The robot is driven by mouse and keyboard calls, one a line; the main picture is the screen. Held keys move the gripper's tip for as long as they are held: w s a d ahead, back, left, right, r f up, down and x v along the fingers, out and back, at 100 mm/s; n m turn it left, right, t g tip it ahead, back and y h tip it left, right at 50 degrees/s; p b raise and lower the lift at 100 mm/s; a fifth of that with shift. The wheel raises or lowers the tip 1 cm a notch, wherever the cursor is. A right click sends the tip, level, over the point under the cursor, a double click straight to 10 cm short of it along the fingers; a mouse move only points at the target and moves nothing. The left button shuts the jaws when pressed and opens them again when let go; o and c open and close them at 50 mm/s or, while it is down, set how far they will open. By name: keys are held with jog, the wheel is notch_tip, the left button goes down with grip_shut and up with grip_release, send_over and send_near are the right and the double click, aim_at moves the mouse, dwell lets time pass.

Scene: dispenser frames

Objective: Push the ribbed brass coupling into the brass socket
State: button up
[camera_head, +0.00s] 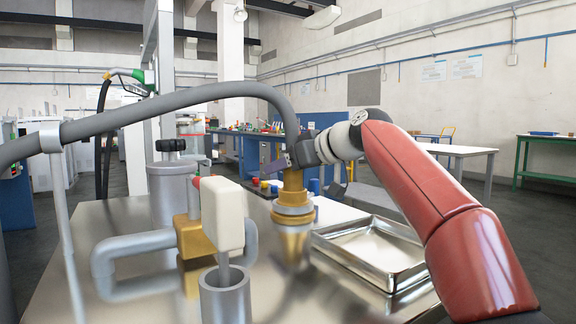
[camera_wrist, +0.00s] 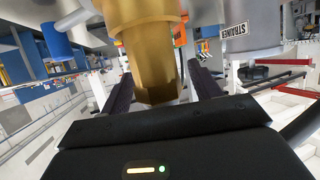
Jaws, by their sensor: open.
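The ribbed brass coupling (camera_head: 293,200) stands upright at the end of the grey hose (camera_head: 220,90), which arches in from the left. I cannot tell where one ends and the other begins, or how deep the coupling sits. My gripper (camera_head: 280,164) is at the coupling's upper end. In the wrist view brass (camera_wrist: 152,55) fills the top centre, between the two dark fingers of my gripper (camera_wrist: 160,88). The fingers are apart, with visible space beside the brass.
A brass block (camera_head: 192,238) with grey pipes and a cream box (camera_head: 223,213) stand left of the coupling. A grey open cup (camera_head: 226,298) is in front. A shallow metal tray (camera_head: 372,250) lies to the right. The front right of the metal bench is bare.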

jog(key=v, duration=0.8)
jog(key=shift+b, duration=0.45)
jog(key=shift+a, duration=0.1)
